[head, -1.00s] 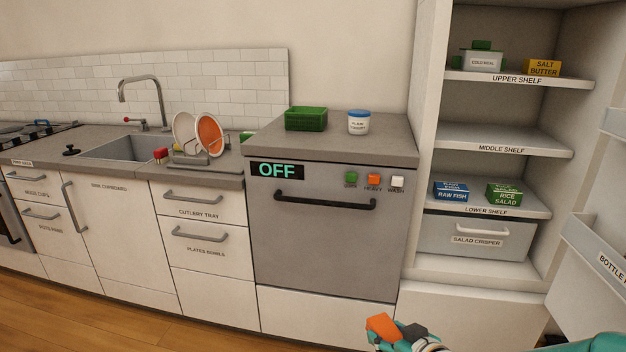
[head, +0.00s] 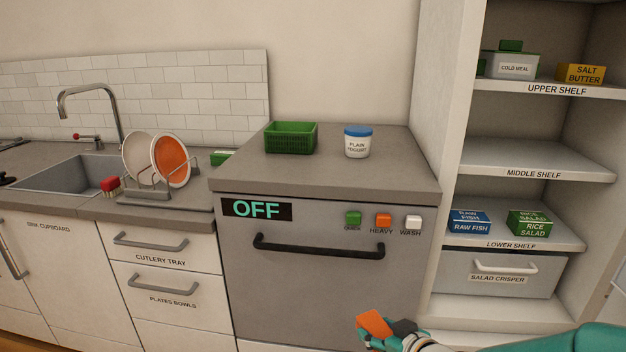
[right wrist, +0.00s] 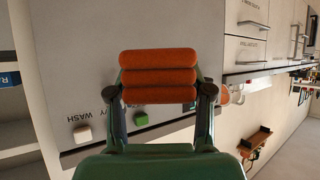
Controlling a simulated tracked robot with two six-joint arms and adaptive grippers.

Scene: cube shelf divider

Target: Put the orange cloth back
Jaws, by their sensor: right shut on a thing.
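The orange cloth (head: 375,323) is a folded bundle in my right gripper (head: 385,334), low in the head view in front of the dishwasher. In the right wrist view the cloth (right wrist: 159,76) shows as stacked orange rolls between the two fingers of my right gripper (right wrist: 159,95). The gripper is shut on it. The cloth is held in the air, apart from the counter and shelves. My left gripper is not in view.
The dishwasher (head: 310,290) reads OFF; a green basket (head: 290,138) and a yogurt tub (head: 357,143) stand on top. The open fridge at right holds labelled boxes; its middle shelf (head: 535,160) is empty. The sink (head: 70,178) and dish rack (head: 150,192) are at left.

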